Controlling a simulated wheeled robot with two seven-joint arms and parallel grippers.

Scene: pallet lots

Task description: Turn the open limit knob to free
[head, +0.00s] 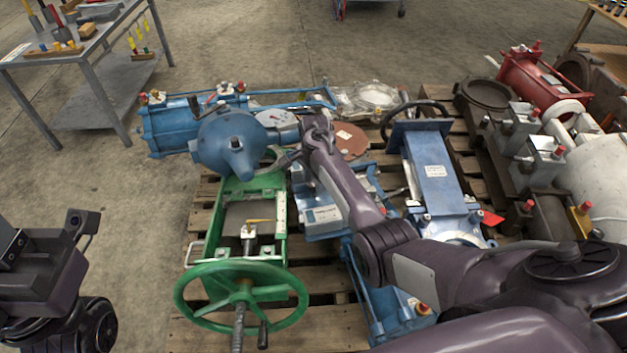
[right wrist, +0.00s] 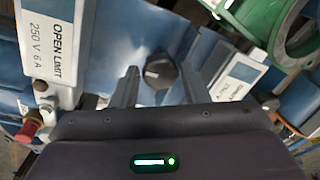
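In the right wrist view a dark round knob (right wrist: 160,73) with a pale pointer mark sits on a blue surface. The label "OPEN LIMIT 250 V 6 A" (right wrist: 52,42) is on a white box to its left. My right gripper (right wrist: 157,69) is open, with one finger on each side of the knob and narrow gaps visible. I cannot tell how deep the fingertips reach. In the head view my right gripper (head: 287,160) is beside the blue actuator housing (head: 228,143), and the knob is not discernible. My left gripper (head: 75,222) is at the lower left, away from the pallet; its fingers are unclear.
A green valve handwheel (head: 241,294) stands at the pallet's front. A blue valve block (head: 434,170) and a red cylinder (head: 535,82) are to the right. A second white label (right wrist: 238,80) is right of the knob. A workbench (head: 75,45) with tools stands at the back left.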

